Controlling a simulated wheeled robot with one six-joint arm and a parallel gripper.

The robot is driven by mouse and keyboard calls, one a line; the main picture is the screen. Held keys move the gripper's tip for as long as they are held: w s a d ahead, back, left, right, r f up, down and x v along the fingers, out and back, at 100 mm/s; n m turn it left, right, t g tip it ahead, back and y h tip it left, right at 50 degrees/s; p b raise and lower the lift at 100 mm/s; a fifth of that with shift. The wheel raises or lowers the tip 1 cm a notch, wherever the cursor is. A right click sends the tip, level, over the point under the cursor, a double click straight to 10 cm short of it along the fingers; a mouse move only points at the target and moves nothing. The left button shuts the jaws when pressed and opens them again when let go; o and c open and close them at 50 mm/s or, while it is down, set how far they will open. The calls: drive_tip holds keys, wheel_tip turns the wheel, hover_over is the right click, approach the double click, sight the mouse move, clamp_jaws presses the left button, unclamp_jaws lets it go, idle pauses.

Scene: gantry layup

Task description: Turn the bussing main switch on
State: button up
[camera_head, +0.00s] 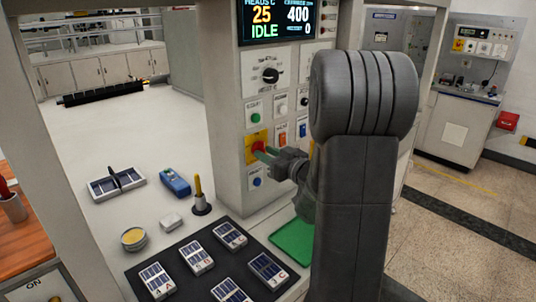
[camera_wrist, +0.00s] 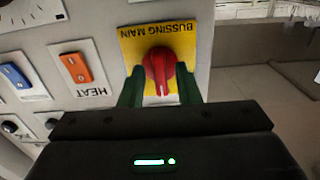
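The bussing main switch (camera_wrist: 160,68) is a red rotary knob on a yellow plate (camera_wrist: 130,45) lettered BUSSING MAIN, upside down in the wrist view. Its grip bar stands about upright there, with a white mark at the lower end. In the head view the red knob (camera_head: 257,146) is partly hidden by my gripper (camera_head: 266,153). In the wrist view my gripper (camera_wrist: 160,88) has its green fingers spread, one on each side of the knob. A gap shows on the left side; contact on the right cannot be told.
An orange HEAT switch (camera_wrist: 75,67) and a blue switch (camera_wrist: 14,76) sit beside the plate. A black selector dial (camera_head: 270,75) and a screen (camera_head: 285,18) reading IDLE are above. Below are a blue button (camera_head: 257,182), a green tray (camera_head: 293,243) and a dark mat (camera_head: 190,285) with several panels.

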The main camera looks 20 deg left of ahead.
drive_tip(key=shift+d, duration=0.1)
drive_tip(key=b+v, duration=0.2)
drive_tip(key=v, duration=1.1)
drive_tip(key=shift+s+d, duration=0.2)
drive_tip(key=shift+d, duration=0.1)
drive_tip(key=shift+a, duration=0.1)
drive_tip(key=p+x, duration=0.2)
drive_tip(key=x, duration=1.1)
drive_tip(key=shift+w+a, duration=0.25)
drive_tip(key=shift+a, duration=0.1)
